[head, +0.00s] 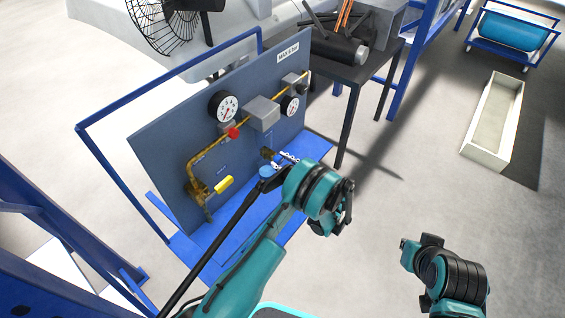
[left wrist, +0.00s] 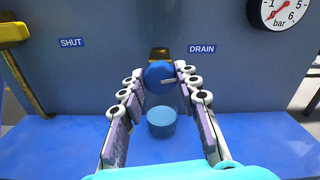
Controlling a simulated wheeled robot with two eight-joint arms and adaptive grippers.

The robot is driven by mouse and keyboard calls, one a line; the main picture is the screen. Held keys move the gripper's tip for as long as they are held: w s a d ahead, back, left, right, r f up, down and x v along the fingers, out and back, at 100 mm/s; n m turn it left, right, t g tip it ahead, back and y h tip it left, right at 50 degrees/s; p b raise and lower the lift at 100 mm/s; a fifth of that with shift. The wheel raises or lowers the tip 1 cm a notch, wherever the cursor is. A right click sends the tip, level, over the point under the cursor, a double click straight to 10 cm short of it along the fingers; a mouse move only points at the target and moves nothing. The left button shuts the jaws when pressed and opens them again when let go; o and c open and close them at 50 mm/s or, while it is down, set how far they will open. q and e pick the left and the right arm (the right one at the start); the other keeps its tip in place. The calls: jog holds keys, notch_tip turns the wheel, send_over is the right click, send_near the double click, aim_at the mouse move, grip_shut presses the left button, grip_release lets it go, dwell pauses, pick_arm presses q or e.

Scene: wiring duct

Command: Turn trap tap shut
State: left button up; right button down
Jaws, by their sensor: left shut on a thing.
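The trap tap is a round blue knob with a white mark, on the left wrist view's panel (left wrist: 160,74). The mark lies roughly level, its end toward the DRAIN label (left wrist: 202,48); the SHUT label (left wrist: 72,43) is on the left. In the head view my left gripper (head: 284,160) is at the panel's lower right. My right gripper (head: 422,247) is away from the panel, its fingers unclear.
The panel (head: 160,150) carries a brass pipe, a yellow lever (head: 223,185), a red knob (head: 233,133) and two gauges (head: 223,106). It stands on a blue base (head: 190,252). A dark table (head: 375,60) is behind it.

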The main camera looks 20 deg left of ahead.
pick_arm(q)
jog(key=n, duration=0.7)
jog(key=shift+n, duration=0.3)
jog(key=n, duration=0.4)
jog(key=shift+n, duration=0.3)
jog(key=shift+f+n, duration=0.1)
jog(key=shift+n, duration=1.7)
jog(key=o, duration=1.2)
jog(key=shift+c, duration=0.2)
